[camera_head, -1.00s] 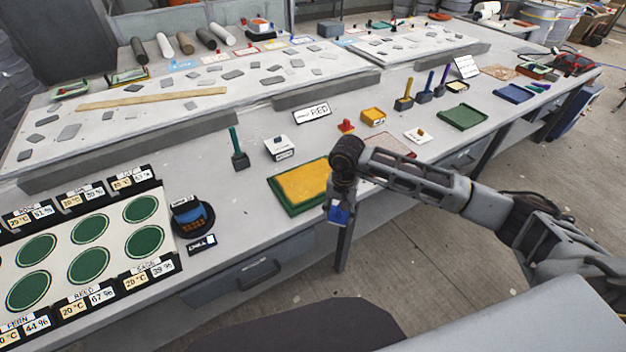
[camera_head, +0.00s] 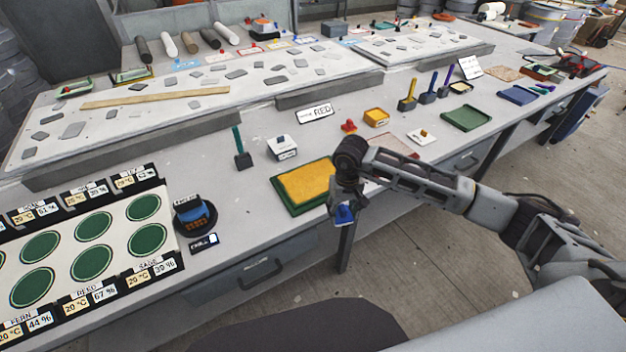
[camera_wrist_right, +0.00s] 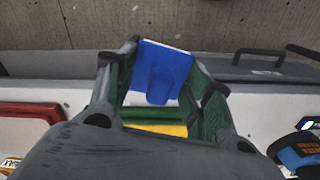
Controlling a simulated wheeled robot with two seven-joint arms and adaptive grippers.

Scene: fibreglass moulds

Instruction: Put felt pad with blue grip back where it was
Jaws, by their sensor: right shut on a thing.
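The felt pad with blue grip (camera_head: 344,215) is held in my right gripper (camera_head: 346,203), in front of the table's front edge. In the right wrist view the pad's blue back and blue grip (camera_wrist_right: 163,72) show between the two fingers (camera_wrist_right: 160,95), with a thin pale edge below. The gripper is shut on the grip. The pad's felt face is mostly hidden. A green tray with a yellow surface (camera_head: 303,186) lies on the table just left of the gripper. My left gripper is not in view.
A round dark device (camera_head: 193,214) stands left. Bare tabletop (camera_head: 235,195) lies between it and the green tray.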

